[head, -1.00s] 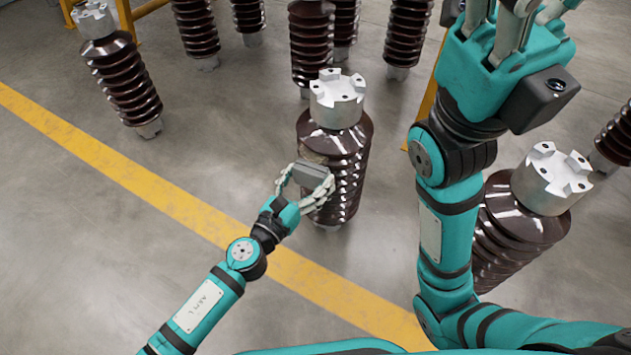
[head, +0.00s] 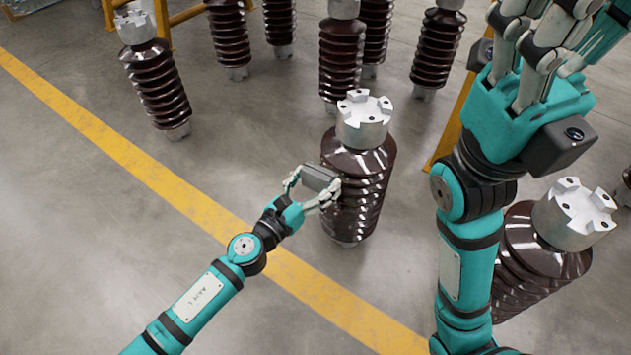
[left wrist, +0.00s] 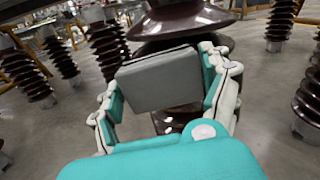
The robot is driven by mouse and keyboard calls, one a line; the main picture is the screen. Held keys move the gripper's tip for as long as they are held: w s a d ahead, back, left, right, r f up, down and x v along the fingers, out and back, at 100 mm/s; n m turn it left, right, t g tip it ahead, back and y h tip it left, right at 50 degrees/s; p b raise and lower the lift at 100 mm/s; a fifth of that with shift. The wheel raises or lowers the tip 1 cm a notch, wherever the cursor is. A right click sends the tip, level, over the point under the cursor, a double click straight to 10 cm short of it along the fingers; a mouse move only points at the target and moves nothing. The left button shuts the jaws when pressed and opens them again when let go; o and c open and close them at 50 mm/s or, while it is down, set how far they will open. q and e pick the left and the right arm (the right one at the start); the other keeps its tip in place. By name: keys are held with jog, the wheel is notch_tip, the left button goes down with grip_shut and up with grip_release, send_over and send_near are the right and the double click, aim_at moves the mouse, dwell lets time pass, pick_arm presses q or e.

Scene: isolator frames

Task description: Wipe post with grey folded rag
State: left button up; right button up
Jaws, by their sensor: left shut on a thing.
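The post (head: 358,200) is a dark brown ribbed insulator with a silver notched cap, upright on the floor in the middle of the head view. In the left wrist view the post (left wrist: 185,22) stands right behind the rag. My left gripper (head: 318,188) is shut on the grey folded rag (head: 319,177), at the post's left side near its upper ribs. The rag (left wrist: 160,80) shows flat between the fingers. I cannot tell whether it touches the post. My right gripper (head: 535,40) is raised at the upper right, away from the post, its fingertips partly cut off.
Another insulator (head: 540,255) stands at the right, partly behind my right arm. Several more stand at the back, with one (head: 157,85) at the upper left. A yellow floor line (head: 190,205) crosses diagonally. Grey floor left of the post is clear.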

pick_arm(q)
jog(key=shift+s+d+p, duration=0.15)
jog(key=shift+s+d, duration=0.6)
jog(key=shift+d, duration=0.3)
jog(key=shift+s+d+p, duration=0.15)
jog(key=shift+s+d, duration=0.6)
jog(key=shift+d, duration=0.3)
jog(key=shift+s+d+p, duration=0.15)
jog(key=shift+s+d, duration=0.6)
jog(key=shift+d, duration=0.3)
jog(key=shift+s+a+f, duration=0.1)
jog(key=shift+s+a, duration=0.35)
jog(key=shift+s, duration=0.05)
jog(key=shift+v, duration=2.45)
jog(key=shift+b+v, duration=0.5)
jog(key=shift+v, duration=1)
